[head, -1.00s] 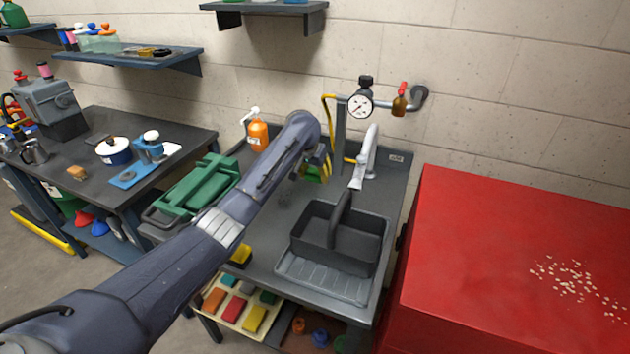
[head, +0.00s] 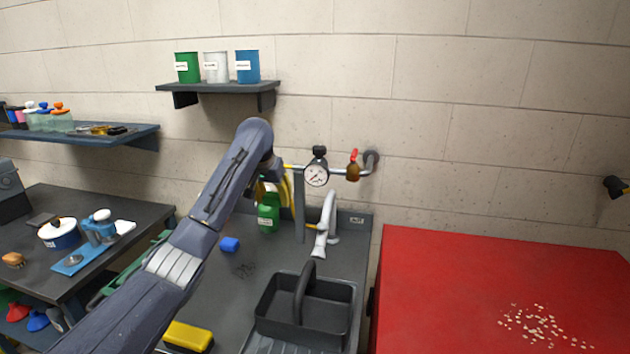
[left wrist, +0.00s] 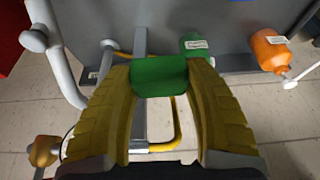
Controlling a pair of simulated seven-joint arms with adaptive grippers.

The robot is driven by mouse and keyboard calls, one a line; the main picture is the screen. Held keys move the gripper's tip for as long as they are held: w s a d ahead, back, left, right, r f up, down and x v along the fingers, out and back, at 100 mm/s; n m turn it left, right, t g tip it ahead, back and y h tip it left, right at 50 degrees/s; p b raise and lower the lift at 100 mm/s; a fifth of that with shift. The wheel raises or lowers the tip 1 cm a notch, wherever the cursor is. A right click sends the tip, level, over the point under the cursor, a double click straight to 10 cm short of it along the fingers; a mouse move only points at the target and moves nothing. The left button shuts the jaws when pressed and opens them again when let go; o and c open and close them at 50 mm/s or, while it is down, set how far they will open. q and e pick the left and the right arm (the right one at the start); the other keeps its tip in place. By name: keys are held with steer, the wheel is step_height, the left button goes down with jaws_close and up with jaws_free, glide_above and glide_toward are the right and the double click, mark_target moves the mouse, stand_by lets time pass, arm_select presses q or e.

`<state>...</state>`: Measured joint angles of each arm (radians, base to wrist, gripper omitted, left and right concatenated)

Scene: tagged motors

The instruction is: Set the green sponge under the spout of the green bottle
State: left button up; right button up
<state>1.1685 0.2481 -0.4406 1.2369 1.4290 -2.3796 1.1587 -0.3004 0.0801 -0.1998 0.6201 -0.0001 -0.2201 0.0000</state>
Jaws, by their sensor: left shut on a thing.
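The green sponge (left wrist: 160,76) is pinched between the yellow fingers of my left gripper (left wrist: 160,85) in the left wrist view. In the head view my left gripper (head: 274,190) is at the back of the sink counter, held above it and mostly hidden by its own arm. The green bottle (head: 268,213), with a white label, stands upright on the counter just below the gripper in that picture; its top and spout are hidden there. It also shows in the left wrist view (left wrist: 193,43), beyond the sponge. The sponge is apart from the counter. My right gripper is not in view.
A grey faucet (head: 326,225) and a pipe with a gauge (head: 316,174) stand right of the bottle. An orange bottle (left wrist: 268,52) stands near the green one. A red cabinet (head: 450,270) is at right.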

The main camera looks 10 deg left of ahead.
mark_target(276, 198)
arm_select(q)
steer(key=shift+n, duration=0.3)
steer(key=s+r, duration=0.1)
steer(key=s+d+r, duration=0.1)
steer(key=r, duration=0.1)
steer(key=shift+s+r, duration=0.3)
steer(key=shift+s, duration=0.05)
steer(key=s, duration=0.1)
steer(key=s+d, duration=0.1)
steer(key=s, duration=0.1)
steer(key=shift+s+d+f, duration=0.25)
steer(key=shift+f, duration=0.05)
steer(key=s+f, duration=0.6)
steer(key=s, duration=0.3)
steer(key=s+f, duration=0.6)
steer(key=s, duration=0.4)
steer(key=shift+s+d, duration=0.15)
steer(key=shift+s, duration=0.1)
steer(key=shift+w, duration=0.1)
